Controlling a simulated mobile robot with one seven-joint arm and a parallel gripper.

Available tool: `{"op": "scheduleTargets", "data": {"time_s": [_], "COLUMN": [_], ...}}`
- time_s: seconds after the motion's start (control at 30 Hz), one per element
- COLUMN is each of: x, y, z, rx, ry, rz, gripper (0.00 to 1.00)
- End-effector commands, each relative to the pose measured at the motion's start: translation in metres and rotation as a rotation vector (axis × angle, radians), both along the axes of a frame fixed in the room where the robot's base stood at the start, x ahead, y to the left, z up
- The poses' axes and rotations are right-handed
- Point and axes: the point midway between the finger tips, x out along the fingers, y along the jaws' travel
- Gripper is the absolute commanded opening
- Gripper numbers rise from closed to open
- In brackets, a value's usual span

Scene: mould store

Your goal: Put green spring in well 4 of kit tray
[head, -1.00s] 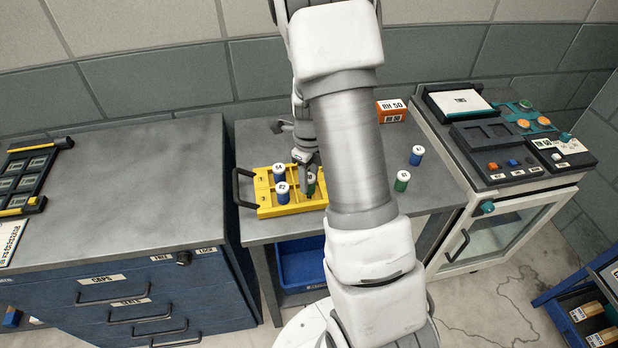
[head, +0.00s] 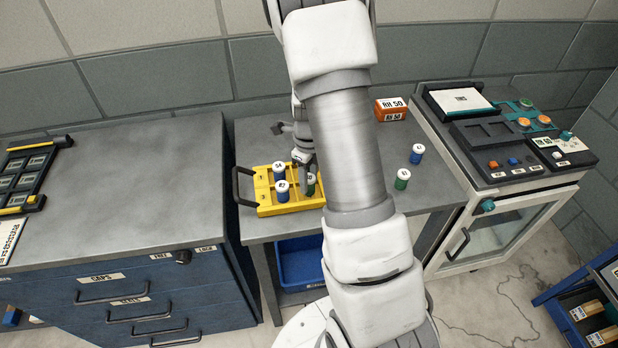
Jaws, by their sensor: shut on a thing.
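The yellow kit tray (head: 262,190) sits at the left of the grey table, its black handle on the left side. Two blue springs with white tops stand in it, one behind (head: 278,170) and one in front (head: 282,191). My gripper (head: 308,174) is over the right part of the tray, shut on a green spring (head: 311,189) that is upright. The spring's lower end is at or in a right-hand well; I cannot tell if it touches the bottom. My arm hides the tray's right edge.
Another green spring (head: 402,180) and a blue spring (head: 417,154) stand on the table right of my arm. An orange-and-white box (head: 391,110) is at the back. A control panel cabinet (head: 510,175) stands right, a blue drawer cabinet (head: 130,290) left.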

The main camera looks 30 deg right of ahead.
Motion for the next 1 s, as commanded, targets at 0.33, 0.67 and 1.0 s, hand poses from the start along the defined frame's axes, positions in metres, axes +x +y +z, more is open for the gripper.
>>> {"op": "scheduleTargets", "data": {"time_s": [0.33, 0.67, 1.0], "x": [0.0001, 0.0001, 0.0], "y": [-0.0002, -0.0002, -0.0001], "z": [-0.0013, -0.0013, -0.0014], "rx": [-0.001, -0.001, 0.0], "ry": [0.0, 0.0, 0.0], "rz": [0.0, 0.0, 0.0], "gripper": [0.44, 0.77, 0.55]}}
